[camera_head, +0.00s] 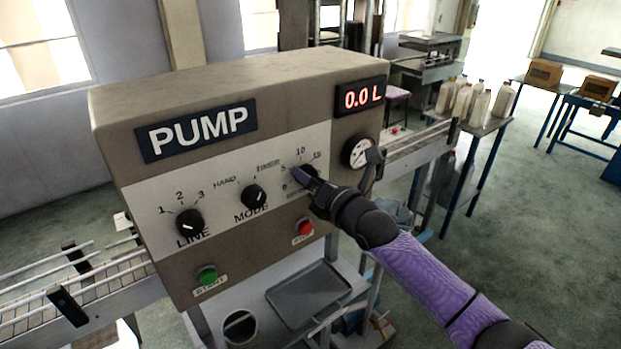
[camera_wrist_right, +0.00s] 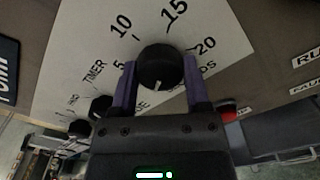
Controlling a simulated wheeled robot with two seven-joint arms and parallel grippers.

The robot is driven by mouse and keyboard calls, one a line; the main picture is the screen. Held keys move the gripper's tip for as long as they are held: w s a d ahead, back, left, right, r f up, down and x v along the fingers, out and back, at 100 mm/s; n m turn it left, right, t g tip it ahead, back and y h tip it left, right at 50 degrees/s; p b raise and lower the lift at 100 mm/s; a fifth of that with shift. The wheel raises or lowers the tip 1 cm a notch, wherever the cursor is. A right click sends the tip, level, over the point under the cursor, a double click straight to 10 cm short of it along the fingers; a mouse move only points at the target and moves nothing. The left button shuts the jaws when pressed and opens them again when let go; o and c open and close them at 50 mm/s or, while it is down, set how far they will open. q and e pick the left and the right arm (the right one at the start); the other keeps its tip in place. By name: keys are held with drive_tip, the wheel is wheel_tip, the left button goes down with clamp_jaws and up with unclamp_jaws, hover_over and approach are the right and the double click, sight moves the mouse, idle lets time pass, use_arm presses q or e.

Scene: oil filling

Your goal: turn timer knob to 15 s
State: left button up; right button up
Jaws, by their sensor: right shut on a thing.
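The black timer knob (camera_wrist_right: 157,60) sits on the pump panel's white label plate, with 5, 10, 15 and 20 printed around it. In the wrist view a short white mark shows on the knob's near lower part; I cannot tell which number it is set to. My right gripper (camera_head: 305,177) has its purple fingers on either side of the knob, shut on it. In the head view the gripper covers most of the knob. The pump box (camera_head: 240,80) carries a red display (camera_head: 361,97) reading 0.0 L. My left gripper is not in view.
The line knob (camera_head: 189,222) and mode knob (camera_head: 253,197) are left of my gripper. Below are a green start button (camera_head: 206,275) and a red button (camera_head: 304,228). A gauge (camera_head: 357,152) is close on the right. Bottles (camera_head: 462,102) stand on a table behind.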

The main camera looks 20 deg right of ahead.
drive_tip(key=shift+m, duration=0.3)
drive_tip(key=shift+m+p, duration=0.65)
drive_tip(key=shift+m, duration=16.85)
drive_tip(key=o, duration=1.3)
